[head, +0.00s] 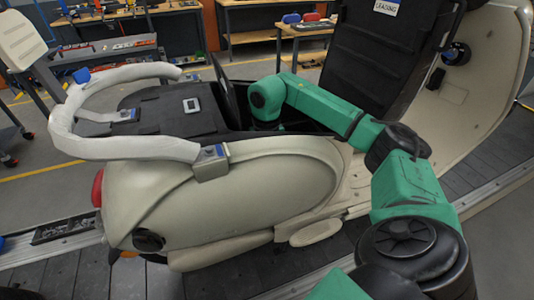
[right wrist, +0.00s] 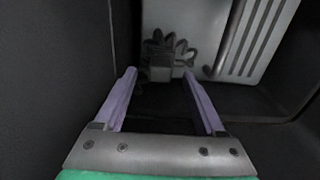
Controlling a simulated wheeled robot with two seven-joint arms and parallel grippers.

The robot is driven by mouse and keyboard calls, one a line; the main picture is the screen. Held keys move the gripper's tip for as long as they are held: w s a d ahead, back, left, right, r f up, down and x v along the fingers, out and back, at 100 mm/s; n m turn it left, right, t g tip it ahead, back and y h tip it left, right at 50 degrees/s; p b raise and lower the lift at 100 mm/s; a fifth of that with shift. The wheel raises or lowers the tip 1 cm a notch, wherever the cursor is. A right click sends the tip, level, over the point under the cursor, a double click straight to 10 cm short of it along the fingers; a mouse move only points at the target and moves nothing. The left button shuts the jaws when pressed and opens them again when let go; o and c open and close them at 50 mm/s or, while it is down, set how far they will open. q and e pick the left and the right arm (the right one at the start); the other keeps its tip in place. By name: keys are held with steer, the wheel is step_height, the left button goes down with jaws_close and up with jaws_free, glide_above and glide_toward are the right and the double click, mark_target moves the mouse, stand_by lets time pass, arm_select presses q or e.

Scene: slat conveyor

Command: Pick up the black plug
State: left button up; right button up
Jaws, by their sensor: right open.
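A small dark block with dark looped shapes around it, which may be the black plug (right wrist: 160,74), shows in the right wrist view against a light grey unit (right wrist: 190,25). My right gripper (right wrist: 159,72) is open, its two purple fingers pointing toward the block, one to each side of it in the picture. Nothing is held between the fingers. I cannot tell how far the block is from the fingertips. In the head view my right arm reaches into the open compartment of a cream scooter (head: 270,190), and the gripper is hidden there. My left gripper is not in view.
Dark compartment walls (right wrist: 50,70) close in around the gripper on both sides. A ribbed grey part (right wrist: 255,40) stands at the upper right. The scooter's black raised panel (head: 385,50) and white padded rail (head: 120,148) flank the opening. The scooter stands on a slat conveyor (head: 85,275).

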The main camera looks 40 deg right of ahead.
steer(key=shift+f, duration=0.8)
jaws_close()
steer(key=shift+r, duration=0.15)
step_height(320, 180, up, 8)
steer(key=shift+r+b, duration=0.25)
steer(key=shift+b, duration=0.35)
step_height(320, 180, up, 23)
steer(key=p, duration=1.8)
steer(key=shift+r, duration=0.15)
